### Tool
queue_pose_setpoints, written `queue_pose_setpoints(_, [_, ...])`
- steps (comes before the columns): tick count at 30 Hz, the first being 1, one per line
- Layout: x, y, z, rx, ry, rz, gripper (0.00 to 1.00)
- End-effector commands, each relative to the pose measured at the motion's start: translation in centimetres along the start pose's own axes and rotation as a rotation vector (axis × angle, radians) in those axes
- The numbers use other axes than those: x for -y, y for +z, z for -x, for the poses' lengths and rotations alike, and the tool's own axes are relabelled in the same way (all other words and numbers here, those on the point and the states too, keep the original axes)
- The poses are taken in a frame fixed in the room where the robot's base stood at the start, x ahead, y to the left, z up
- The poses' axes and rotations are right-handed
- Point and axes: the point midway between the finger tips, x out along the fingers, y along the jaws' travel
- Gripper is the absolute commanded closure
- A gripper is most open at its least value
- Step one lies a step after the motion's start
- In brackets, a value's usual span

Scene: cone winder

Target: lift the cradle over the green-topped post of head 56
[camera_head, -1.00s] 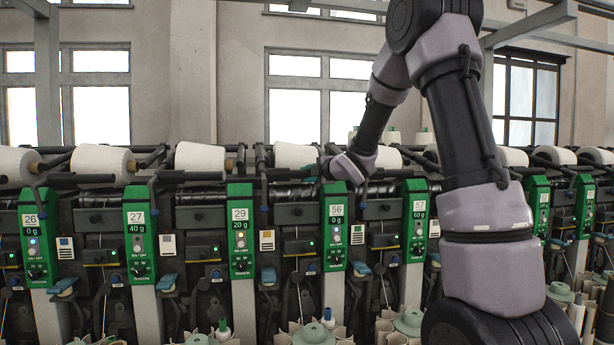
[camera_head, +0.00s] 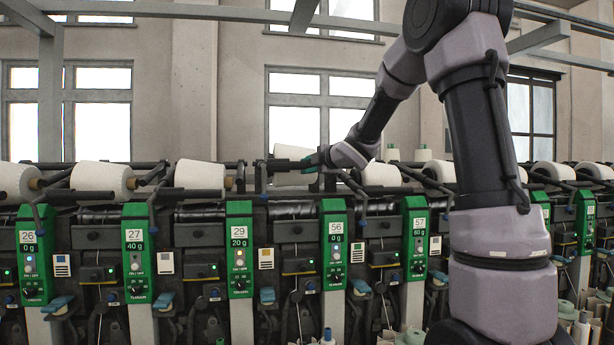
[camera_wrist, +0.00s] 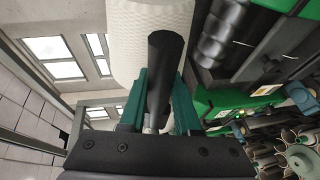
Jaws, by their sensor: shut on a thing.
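The green-topped post of head 56 (camera_head: 334,248) stands in the machine row, with its label reading 56 and 0 g. My gripper (camera_head: 316,160) is above and slightly left of this post's top. In the wrist view my gripper (camera_wrist: 160,104) has its two green fingers shut on the dark round bar of the cradle (camera_wrist: 166,48). The cradle bar (camera_head: 283,165) also shows in the head view, running left from the fingers, above the green top. A white yarn package (camera_wrist: 150,14) is close beside the bar; its lower part is hidden in the head view.
Posts of head 29 (camera_head: 239,250) and head 57 (camera_head: 416,240) stand to either side. Other white packages (camera_head: 201,176) and their dark cradle arms line the row at similar height. Open space lies above the row, before the window (camera_head: 295,110).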

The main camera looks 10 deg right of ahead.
Motion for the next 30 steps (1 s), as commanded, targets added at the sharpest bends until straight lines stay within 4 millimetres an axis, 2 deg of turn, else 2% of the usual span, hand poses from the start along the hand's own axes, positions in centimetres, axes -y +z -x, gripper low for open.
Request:
queue_pose_setpoints(5, [0.2,0.1,0.0,0.001,-0.003,-0.001,1.0])
queue_pose_setpoints(6, [0.2,0.1,0.0,0.001,-0.003,-0.001,0.54])
queue_pose_setpoints(7, [0.2,0.1,0.0,0.001,-0.003,-0.001,0.42])
queue_pose_setpoints(8, [0.2,0.1,0.0,0.001,-0.003,-0.001,0.39])
queue_pose_setpoints(17, [0.2,0.1,0.1,0.001,-0.003,-0.001,0.39])
queue_pose_setpoints(20, [0.2,0.1,0.7,0.001,-0.003,0.0,0.39])
queue_pose_setpoints(23, [0.1,0.1,2.2,0.003,-0.001,0.0,0.39])
queue_pose_setpoints(30, [0.1,0.1,7.2,0.003,0.0,0.0,0.39])
